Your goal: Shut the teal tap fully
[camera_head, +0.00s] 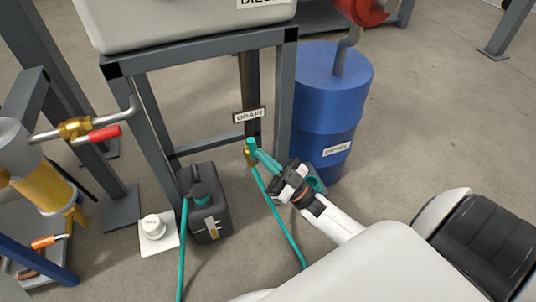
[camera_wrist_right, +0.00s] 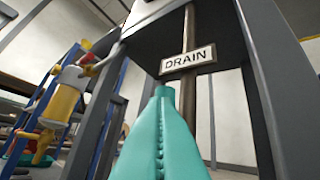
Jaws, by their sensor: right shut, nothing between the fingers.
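The teal tap (camera_head: 252,142) is at the drain below the grey tank, with a brass body and a small teal handle. In the right wrist view, a teal end (camera_wrist_right: 164,92), probably the tap handle, shows just beyond my fingertips. My right gripper (camera_head: 261,157) is shut with its teal fingers together and empty, pointing at the tap from the lower right. Its fingertips are right by the tap; whether they touch it I cannot tell. The fingers (camera_wrist_right: 160,140) hide most of the tap in the wrist view. The handle's exact angle is unclear. My left gripper is out of view.
The DRAIN sign (camera_head: 249,115) hangs just above the tap. A blue drum (camera_head: 328,110) stands right of the frame leg (camera_head: 285,90). A black jerrycan (camera_head: 207,222) and a teal hose (camera_head: 279,217) are below. A red-handled valve (camera_head: 105,134) is at left.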

